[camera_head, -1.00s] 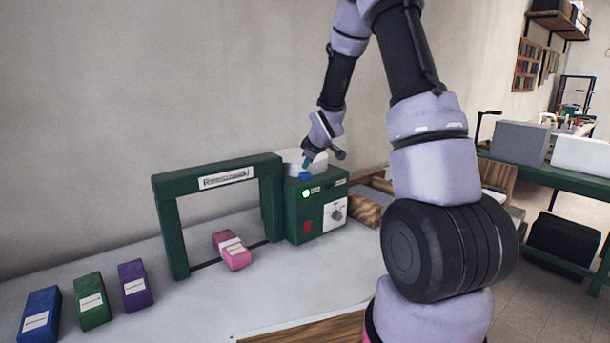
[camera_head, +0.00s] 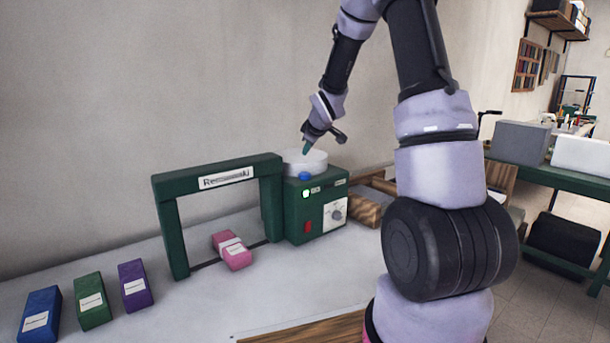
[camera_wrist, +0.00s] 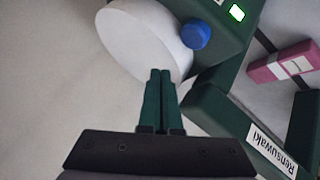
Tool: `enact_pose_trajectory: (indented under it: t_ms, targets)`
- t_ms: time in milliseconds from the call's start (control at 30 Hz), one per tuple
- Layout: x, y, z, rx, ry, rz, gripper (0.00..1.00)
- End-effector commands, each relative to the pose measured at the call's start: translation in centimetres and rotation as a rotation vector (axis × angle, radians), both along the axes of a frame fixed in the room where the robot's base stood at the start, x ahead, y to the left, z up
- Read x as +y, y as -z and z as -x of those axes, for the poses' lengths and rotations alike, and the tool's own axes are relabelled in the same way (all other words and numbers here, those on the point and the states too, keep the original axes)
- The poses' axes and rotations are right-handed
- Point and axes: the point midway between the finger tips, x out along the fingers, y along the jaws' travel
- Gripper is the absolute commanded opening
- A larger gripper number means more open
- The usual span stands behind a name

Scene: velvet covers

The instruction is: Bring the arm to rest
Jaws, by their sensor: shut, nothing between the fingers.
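My gripper (camera_head: 307,148) is shut and empty, with dark green fingers pointing down. It is raised above the green machine (camera_head: 294,213), over its white round top (camera_head: 309,162) and blue button (camera_head: 305,176). In the wrist view the shut fingers (camera_wrist: 161,75) show in front of the white round top (camera_wrist: 145,38), with the blue button (camera_wrist: 196,34) beside it. A gap shows between the fingertips and the button in the head view. My arm reaches up and bends over from the right side.
A pink block (camera_head: 231,250) lies under the machine's green arch (camera_head: 217,172). Blue (camera_head: 40,314), green (camera_head: 91,300) and purple (camera_head: 135,285) blocks stand at the left on the pale tabletop (camera_head: 190,318). A wall is behind. A green shelf unit (camera_head: 555,178) stands at the right.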

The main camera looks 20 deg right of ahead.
Motion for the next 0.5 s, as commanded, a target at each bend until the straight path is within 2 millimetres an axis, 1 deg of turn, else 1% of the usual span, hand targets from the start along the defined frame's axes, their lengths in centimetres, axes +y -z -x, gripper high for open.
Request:
enact_pose_trajectory:
  t_ms: [233, 300, 367, 467, 500]
  targets:
    - [0.0, 0.0, 0.0, 0.0, 0.001, -0.001, 0.0]
    - [0.0, -0.5, 0.3, 0.001, 0.012, -0.008, 0.0]
    - [0.0, -1.5, 1.0, 0.003, 0.033, -0.021, 0.0]
    - [-0.1, -4.0, 2.9, 0.012, 0.097, -0.065, 0.0]
    - [-0.1, -5.3, 4.1, 0.016, 0.132, -0.089, 0.0]
